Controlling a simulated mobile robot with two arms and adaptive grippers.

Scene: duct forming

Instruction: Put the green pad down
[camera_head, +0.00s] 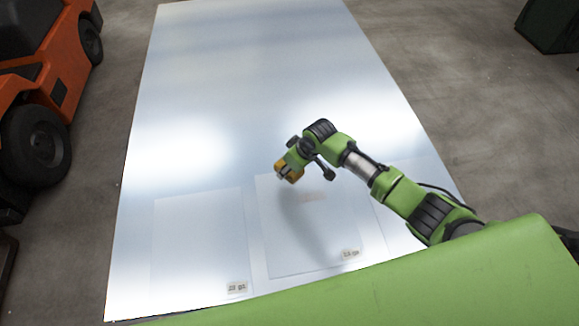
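My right arm reaches in from the right over a large pale metal sheet (250,60). My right gripper (288,173) is near the middle of the sheet. A small yellow-orange piece (293,175) shows at its fingers; I cannot tell whether it is held or part of the gripper. Whether the fingers are open or shut is too small to tell. I cannot make out a separate green pad at the gripper. A broad green surface (440,285) fills the lower right; I cannot tell whether it is my own body. My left gripper is not in view.
Faint rectangular outlines with small labels (237,287) (350,254) mark the near part of the sheet. An orange vehicle (45,85) stands at the left, and a dark green box (550,25) at the top right. The far sheet is clear.

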